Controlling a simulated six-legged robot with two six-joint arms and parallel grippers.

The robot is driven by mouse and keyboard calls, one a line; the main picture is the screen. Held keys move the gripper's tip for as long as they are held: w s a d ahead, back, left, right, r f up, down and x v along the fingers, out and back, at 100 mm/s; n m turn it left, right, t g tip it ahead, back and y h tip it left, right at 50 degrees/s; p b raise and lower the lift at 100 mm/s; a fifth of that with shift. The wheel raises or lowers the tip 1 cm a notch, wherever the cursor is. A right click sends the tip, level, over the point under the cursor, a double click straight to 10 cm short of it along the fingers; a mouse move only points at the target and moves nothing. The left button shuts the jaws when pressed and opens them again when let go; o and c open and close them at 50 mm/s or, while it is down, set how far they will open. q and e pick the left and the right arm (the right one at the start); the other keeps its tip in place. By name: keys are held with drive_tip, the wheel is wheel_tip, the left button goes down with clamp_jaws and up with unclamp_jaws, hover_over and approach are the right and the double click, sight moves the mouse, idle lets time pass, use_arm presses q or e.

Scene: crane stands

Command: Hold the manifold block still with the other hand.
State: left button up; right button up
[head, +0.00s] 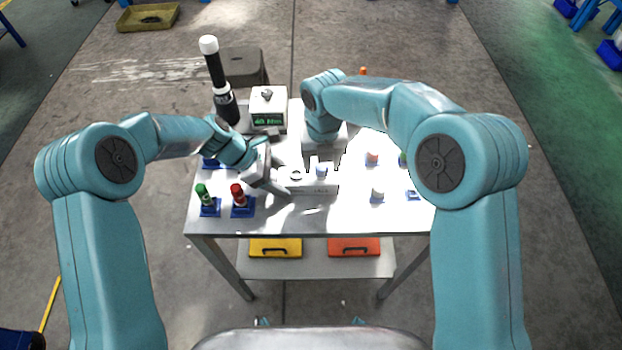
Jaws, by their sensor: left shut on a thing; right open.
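The manifold block (318,189) is a pale block near the middle of the metal table, with a small blue-and-white piece on its top. My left gripper (285,187) reaches in from the left, and its fingers are shut at the block's left end. Glare makes the exact contact hard to see. My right gripper (322,160) points down just behind and above the block. It is open, but its fingers are washed out against the bright tabletop.
A green-capped piece (202,193) and a red-capped piece (238,194) stand in blue holders at the front left. A white device (268,107) and a black-and-white upright tool (221,90) are at the back left. Small pieces (377,194) stand at right. The front edge is clear.

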drive_tip(key=m, duration=0.3)
drive_tip(key=shift+m, duration=0.3)
drive_tip(key=m, duration=1.1)
drive_tip(key=shift+m, duration=0.3)
drive_tip(key=m, duration=1.5)
drive_tip(key=shift+m, duration=0.4)
